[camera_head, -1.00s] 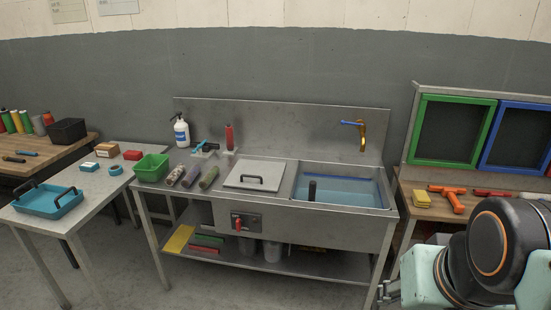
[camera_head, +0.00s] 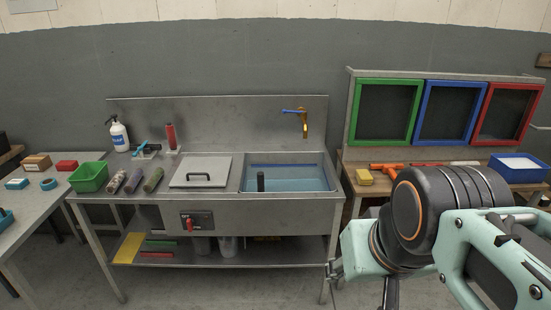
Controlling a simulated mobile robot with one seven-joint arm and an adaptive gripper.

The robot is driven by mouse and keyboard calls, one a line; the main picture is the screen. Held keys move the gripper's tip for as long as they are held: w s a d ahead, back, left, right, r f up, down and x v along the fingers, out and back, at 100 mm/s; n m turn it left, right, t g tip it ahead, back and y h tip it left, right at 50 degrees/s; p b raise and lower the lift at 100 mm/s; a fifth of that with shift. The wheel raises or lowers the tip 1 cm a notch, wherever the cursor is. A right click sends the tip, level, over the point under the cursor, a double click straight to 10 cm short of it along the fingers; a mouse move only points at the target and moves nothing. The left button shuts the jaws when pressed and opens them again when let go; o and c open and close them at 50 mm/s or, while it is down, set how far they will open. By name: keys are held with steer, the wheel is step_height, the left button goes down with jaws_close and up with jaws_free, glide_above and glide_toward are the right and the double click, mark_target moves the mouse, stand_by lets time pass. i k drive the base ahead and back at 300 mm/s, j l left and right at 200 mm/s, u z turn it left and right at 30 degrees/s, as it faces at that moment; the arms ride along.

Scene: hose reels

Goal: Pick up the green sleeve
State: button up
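A dull green sleeve (camera_head: 153,180) lies on the left part of the metal sink counter. It is the rightmost of three similar rolls, beside a purple sleeve (camera_head: 133,181) and a grey, speckled one (camera_head: 116,182). My arm fills the lower right of the view. A small part of my gripper (camera_head: 334,271) shows at the left edge of the arm, low and in front of the counter's right leg, far from the green sleeve. The rest is hidden behind the arm, so its opening does not show.
A green bin (camera_head: 89,177) stands left of the sleeves and a grey lid (camera_head: 201,172) lies to their right. The sink basin (camera_head: 289,178) holds water. A spray bottle (camera_head: 119,135) stands behind the sleeves. A side table (camera_head: 32,200) adjoins at left. Floor in front is clear.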

mark_target(149, 186)
steer(key=i+j, duration=0.25)
steer(key=j, duration=0.2)
steer(key=i+j, duration=0.3)
steer(key=j, duration=0.15)
steer(key=i+j, duration=0.25)
steer(key=j, duration=0.2)
steer(key=i+j, duration=0.3)
steer(key=j, duration=0.15)
steer(key=i+j, duration=0.25)
steer(key=j, duration=0.15)
steer(key=i+j, duration=0.3)
steer(key=j, duration=0.15)
steer(key=i+j, duration=0.25)
steer(key=j, duration=0.2)
steer(key=k+l+z, duration=0.35)
steer(key=l, duration=0.3)
steer(key=k+l+z, duration=0.2)
steer(key=l, duration=0.2)
